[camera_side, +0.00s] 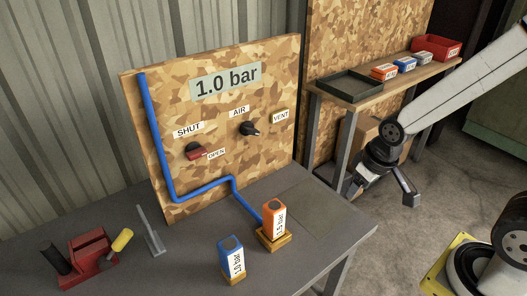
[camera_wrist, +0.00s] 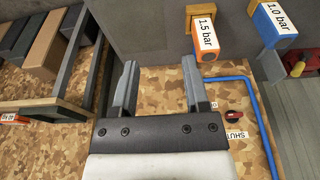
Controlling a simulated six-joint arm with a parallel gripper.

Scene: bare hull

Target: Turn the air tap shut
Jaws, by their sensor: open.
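The tap (camera_side: 195,151) is a dark round knob with a red handle on the upright wooden board. A SHUT label (camera_side: 187,130) sits above it and an OPEN label (camera_side: 216,154) to its right. The red handle points to the lower right, towards OPEN. In the wrist view the tap (camera_wrist: 233,115) shows small at the right, beside the SHUT label (camera_wrist: 236,135). My gripper (camera_side: 382,190) hangs right of the bench, well away from the board. In the wrist view my gripper (camera_wrist: 158,78) is open, with nothing between its fingers.
A black knob (camera_side: 249,129) sits between AIR and VENT labels. A blue pipe (camera_side: 200,192) runs down the board. An orange 1.5 bar block (camera_side: 274,218) and a blue 1.0 bar block (camera_side: 231,255) stand on the bench. A shelf (camera_side: 400,75) with trays stands behind my arm.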

